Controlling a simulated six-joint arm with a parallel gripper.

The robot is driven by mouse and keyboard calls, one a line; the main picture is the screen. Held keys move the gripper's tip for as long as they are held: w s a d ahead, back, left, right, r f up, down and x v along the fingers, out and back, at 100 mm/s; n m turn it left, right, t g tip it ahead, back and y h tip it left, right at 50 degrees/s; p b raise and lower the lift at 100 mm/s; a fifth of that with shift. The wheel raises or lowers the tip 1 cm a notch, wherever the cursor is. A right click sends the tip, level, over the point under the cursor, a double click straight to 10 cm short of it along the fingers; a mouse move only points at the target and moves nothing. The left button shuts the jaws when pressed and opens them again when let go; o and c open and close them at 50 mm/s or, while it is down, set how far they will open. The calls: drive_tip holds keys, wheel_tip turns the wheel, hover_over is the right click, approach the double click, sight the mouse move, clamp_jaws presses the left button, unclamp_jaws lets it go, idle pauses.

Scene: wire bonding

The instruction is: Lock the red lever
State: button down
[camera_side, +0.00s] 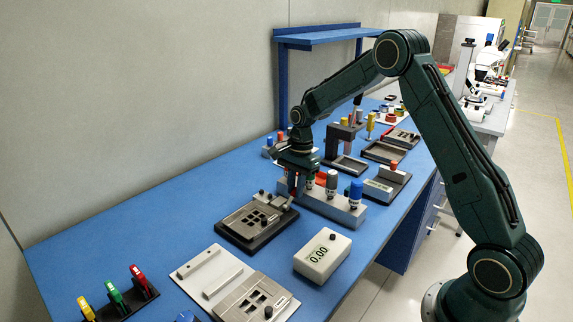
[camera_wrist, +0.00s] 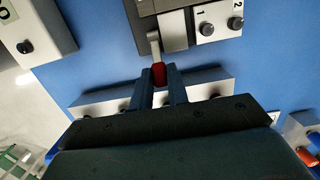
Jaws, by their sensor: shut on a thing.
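The red lever (camera_wrist: 159,75) has a red grip on a light grey metal arm (camera_wrist: 154,44), which joins the edge of the dark fixture (camera_wrist: 142,8) in the wrist view. My gripper (camera_wrist: 160,80) is shut on the red grip, one finger on each side. In the side view my gripper (camera_side: 294,184) points down at the right end of the fixture (camera_side: 237,236), a dark base with a grey slotted plate. The lever is mostly hidden there by the fingers, and I cannot tell its exact angle.
A grey block with colored knobs (camera_side: 346,210) stands close behind and right of my gripper. A white display box (camera_side: 322,254) reading 0.00 sits in front. Blue table is bare at the left (camera_side: 130,230).

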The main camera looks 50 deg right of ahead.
drive_tip(key=c, duration=1.4)
unclamp_jaws()
drive_tip(key=shift+o, duration=0.2)
drive_tip(key=shift+r, duration=0.15)
wheel_tip(320, 180, up, 13)
drive_tip(key=d, duration=0.1)
drive_tip(key=shift+d+r, duration=0.2)
drive_tip(key=shift+d, duration=0.2)
